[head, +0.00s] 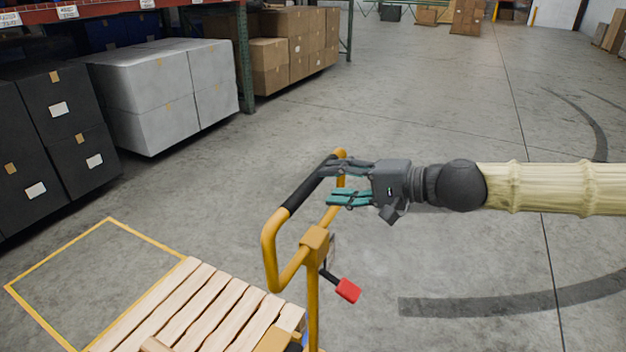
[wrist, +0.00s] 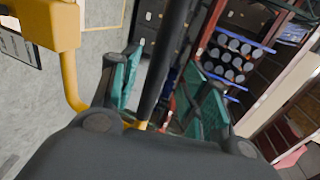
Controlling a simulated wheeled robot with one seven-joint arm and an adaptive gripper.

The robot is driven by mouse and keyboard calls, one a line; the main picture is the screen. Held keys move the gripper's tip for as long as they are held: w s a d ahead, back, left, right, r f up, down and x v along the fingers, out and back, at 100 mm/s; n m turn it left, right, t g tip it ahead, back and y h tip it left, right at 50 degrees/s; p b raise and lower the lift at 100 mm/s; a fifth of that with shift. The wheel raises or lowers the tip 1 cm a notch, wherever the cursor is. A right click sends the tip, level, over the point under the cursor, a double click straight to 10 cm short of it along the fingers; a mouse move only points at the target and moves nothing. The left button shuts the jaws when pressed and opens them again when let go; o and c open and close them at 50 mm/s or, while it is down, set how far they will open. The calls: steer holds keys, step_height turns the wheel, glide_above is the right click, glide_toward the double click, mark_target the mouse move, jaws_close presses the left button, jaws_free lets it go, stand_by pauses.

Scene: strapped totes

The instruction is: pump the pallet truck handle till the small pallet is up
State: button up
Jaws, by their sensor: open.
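The pallet truck handle (head: 269,240) is a yellow loop with a black grip bar (head: 303,188) on top, standing up from a yellow post. My gripper (head: 335,183) is open at the far right end of the loop, its teal-padded fingers around the bar there. In the wrist view the black bar (wrist: 172,55) runs between the two open fingers (wrist: 165,95); I cannot tell whether either finger touches it. The small wooden pallet (head: 205,310) lies at the lower left by the truck. Its height off the floor cannot be told; its lower side is hidden.
A red pedal (head: 348,290) sticks out right of the post. A yellow floor outline (head: 52,251) lies left of the pallet. Black boxes (head: 60,110), pale boxes (head: 165,95) and cartons (head: 290,50) stand along the rack at left. The floor at right is clear.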

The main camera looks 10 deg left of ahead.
mark_target(318, 183)
steer(key=shift+p+x, duration=0.65)
steer(key=shift+x, duration=2.35)
jaws_close()
